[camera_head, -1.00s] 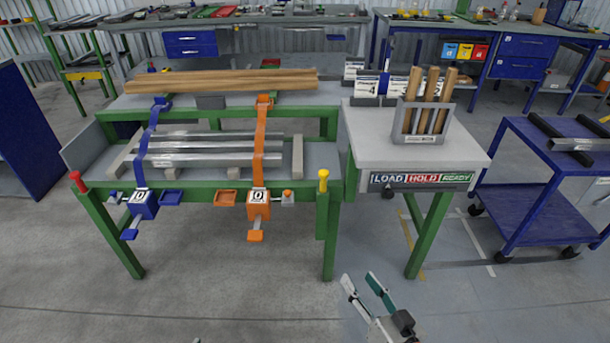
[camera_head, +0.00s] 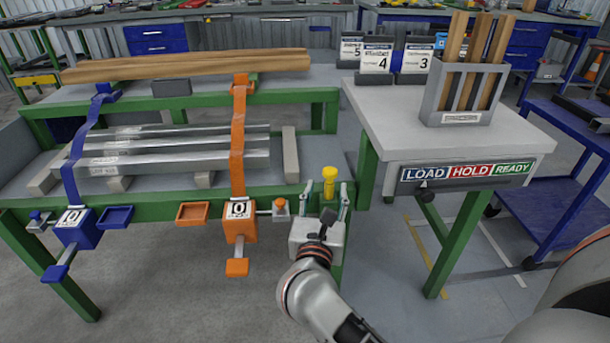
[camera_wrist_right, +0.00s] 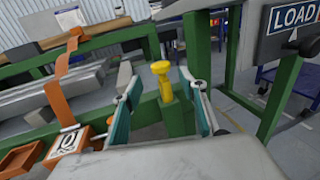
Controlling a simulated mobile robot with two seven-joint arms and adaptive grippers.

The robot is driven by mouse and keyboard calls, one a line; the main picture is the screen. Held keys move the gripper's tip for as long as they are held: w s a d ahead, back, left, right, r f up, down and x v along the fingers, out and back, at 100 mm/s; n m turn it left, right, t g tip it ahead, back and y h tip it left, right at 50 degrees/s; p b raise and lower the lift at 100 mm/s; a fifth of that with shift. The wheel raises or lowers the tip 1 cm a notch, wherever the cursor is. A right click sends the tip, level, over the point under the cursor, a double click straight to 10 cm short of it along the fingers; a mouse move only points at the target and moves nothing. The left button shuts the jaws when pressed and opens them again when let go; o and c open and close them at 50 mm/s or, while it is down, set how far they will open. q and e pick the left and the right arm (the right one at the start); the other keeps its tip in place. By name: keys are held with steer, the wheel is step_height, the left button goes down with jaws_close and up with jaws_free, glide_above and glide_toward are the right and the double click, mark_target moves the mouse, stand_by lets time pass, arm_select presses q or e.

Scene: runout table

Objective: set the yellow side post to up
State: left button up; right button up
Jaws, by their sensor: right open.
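The yellow side post (camera_head: 329,182) stands upright at the right front corner of the green-framed runout table (camera_head: 160,207). It has a wider round cap on a narrower stem. My right gripper (camera_head: 328,195) is open, its two fingers on either side of the post in the head view. In the right wrist view the yellow post (camera_wrist_right: 162,80) appears between and beyond the two teal-padded fingertips (camera_wrist_right: 160,92). I cannot tell whether either finger touches it. My left gripper is out of view.
An orange strap ratchet (camera_head: 239,222) and orange tray (camera_head: 193,212) sit left of the post; a blue ratchet (camera_head: 76,229) is farther left. Metal bars (camera_head: 175,158) lie on the table. A side bench (camera_head: 400,125) with a LOAD/HOLD/READY sign (camera_head: 467,172) stands right.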

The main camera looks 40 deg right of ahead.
mark_target(330, 177)
arm_select(q)
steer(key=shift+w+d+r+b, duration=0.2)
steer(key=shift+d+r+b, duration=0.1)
steer(key=shift+b, duration=0.1)
arm_select(e)
steer(key=x, duration=0.7)
steer(key=shift+w+d+r, duration=0.1)
steer(key=shift+d+r, duration=0.05)
steer(key=shift+d, duration=0.1)
